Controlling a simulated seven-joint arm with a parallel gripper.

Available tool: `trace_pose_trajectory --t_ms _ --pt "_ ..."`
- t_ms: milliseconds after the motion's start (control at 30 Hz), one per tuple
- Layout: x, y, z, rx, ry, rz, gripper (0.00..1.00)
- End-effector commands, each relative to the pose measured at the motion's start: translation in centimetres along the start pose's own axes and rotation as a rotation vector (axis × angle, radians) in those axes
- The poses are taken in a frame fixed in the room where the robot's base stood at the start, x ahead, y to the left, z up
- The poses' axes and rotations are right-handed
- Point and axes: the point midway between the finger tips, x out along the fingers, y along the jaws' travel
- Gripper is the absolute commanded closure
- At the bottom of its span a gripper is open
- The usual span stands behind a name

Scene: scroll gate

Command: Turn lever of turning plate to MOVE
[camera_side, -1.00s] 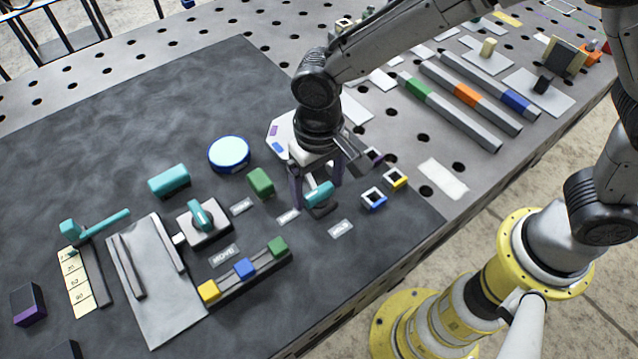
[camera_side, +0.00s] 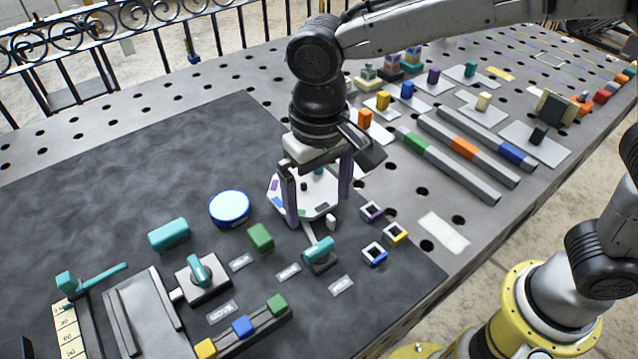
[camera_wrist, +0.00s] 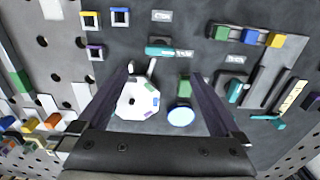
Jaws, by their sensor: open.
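The turning plate (camera_side: 300,207) is a white octagon with small coloured marks. A teal lever (camera_side: 320,249) on a dark base stands in front of it, joined by a pale bar. The lever also shows in the wrist view (camera_wrist: 165,51), its handle lying crosswise. Two small labels lie near it: one front left (camera_side: 289,272), too small to read, and one front right (camera_side: 341,286), seemingly HOLD. My gripper (camera_side: 318,210) is open and empty, above and behind the lever. The wrist view shows its fingers (camera_wrist: 160,72) apart, with the lever beyond their tips.
A second teal lever (camera_side: 200,272) on a grey block stands left, with a label seemingly reading MOVE (camera_side: 221,312). A green block (camera_side: 260,236), a blue disc (camera_side: 230,207) and small square frames (camera_side: 375,253) stand close by. A coloured-block rail (camera_side: 242,327) lies in front.

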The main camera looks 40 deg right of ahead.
Motion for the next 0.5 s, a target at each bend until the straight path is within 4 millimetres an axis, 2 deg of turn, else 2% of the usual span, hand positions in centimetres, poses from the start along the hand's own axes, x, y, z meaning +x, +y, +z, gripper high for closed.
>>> trace_pose_trajectory --t_ms 100,200,500 --pt "-1.4 0.0 0.0 0.000 0.001 -0.001 0.00" --pt "-2.1 0.0 0.0 0.000 0.000 0.000 0.00" --pt "-2.3 0.0 0.0 0.000 0.000 0.000 0.00"
